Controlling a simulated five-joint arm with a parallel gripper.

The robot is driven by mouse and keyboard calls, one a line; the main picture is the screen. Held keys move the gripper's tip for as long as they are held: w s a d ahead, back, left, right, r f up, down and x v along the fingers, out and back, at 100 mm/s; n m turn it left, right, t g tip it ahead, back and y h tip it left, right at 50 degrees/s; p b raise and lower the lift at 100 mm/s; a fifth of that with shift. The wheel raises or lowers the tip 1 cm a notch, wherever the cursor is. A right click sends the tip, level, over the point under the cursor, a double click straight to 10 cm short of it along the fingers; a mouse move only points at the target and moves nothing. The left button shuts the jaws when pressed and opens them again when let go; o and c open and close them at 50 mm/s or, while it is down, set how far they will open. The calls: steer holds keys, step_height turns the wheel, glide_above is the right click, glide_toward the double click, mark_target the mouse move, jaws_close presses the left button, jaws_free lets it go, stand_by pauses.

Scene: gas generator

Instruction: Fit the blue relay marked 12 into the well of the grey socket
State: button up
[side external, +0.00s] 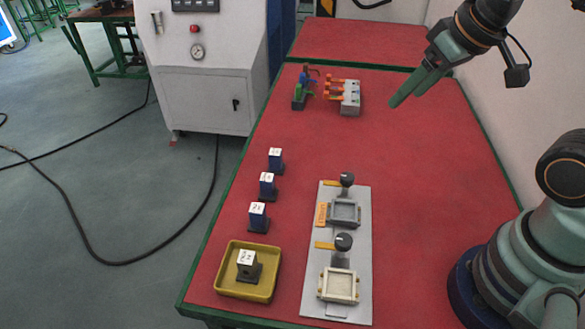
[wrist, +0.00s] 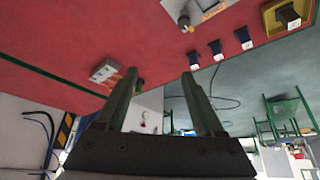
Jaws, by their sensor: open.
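Three blue relays with white number tops stand in a row on the left of the red table: a far one (side external: 276,160), a middle one (side external: 267,186) and a near one (side external: 258,217). The near top looks like 21; the others are too small to read, so I cannot tell which is 12. The grey socket (side external: 344,212) is on the far half of a light grey plate (side external: 312,290), its well apparently empty. My gripper (side external: 405,98) is open and empty, high over the table's right side, far from relays and socket. Its fingers also show in the wrist view (wrist: 160,78).
A cream socket (side external: 339,286) is on the plate's near half. Black-knobbed levers (side external: 343,242) rise beside the sockets. A yellow tray (side external: 226,287) holds a dark relay (side external: 247,265). Terminal blocks (side external: 350,97) stand at the far end.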

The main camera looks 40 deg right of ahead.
steer(key=n+g, duration=0.6)
steer(key=n, duration=0.3)
glide_above(275, 152)
step_height(275, 152, down, 12)
steer(key=shift+s+f, duration=0.1)
steer(key=shift+f, duration=0.15)
step_height(275, 152, down, 11)
steer(key=shift+f, duration=0.15)
jaws_close()
